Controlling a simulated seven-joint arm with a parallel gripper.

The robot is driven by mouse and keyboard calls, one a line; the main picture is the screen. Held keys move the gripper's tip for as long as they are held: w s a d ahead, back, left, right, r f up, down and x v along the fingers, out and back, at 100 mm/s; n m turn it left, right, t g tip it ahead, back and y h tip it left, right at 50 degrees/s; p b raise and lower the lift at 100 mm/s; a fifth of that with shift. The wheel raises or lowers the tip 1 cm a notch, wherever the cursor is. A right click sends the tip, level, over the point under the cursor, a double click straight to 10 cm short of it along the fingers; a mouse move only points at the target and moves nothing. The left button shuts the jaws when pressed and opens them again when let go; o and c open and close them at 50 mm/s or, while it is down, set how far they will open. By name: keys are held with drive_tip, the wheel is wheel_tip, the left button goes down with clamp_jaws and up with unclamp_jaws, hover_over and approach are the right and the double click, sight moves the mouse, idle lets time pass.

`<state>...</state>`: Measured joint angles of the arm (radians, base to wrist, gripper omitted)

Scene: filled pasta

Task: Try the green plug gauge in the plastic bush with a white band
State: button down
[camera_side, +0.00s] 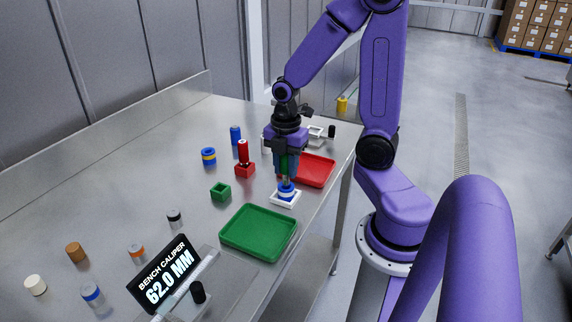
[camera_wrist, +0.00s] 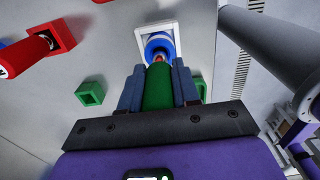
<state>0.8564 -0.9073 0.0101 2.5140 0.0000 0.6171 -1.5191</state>
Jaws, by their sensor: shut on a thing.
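My gripper (camera_side: 287,172) is shut on the green plug gauge (camera_wrist: 158,88), which stands between the two fingers and shows in the side view only as a narrow green strip. The blue plastic bush with a white band (camera_side: 286,191) sits in a white square holder (camera_side: 276,200) directly below the fingers. In the wrist view the bush (camera_wrist: 152,44) lies just past the gauge's end, within the white holder (camera_wrist: 142,36). The gauge's end overlaps the bush's mouth there; I cannot tell whether it is inside.
A green tray (camera_side: 258,232) and a red tray (camera_side: 316,170) flank the white holder. A red gauge (camera_side: 243,152) stands in a red block (camera_side: 244,171). An empty green square holder (camera_side: 220,192) and a yellow-banded blue bush (camera_side: 209,156) are left. A caliper display (camera_side: 168,277) stands in front.

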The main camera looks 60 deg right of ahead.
drive_tip(key=shift+f, duration=1.25)
idle(0.8)
idle(0.8)
drive_tip(key=shift+r, duration=3.3)
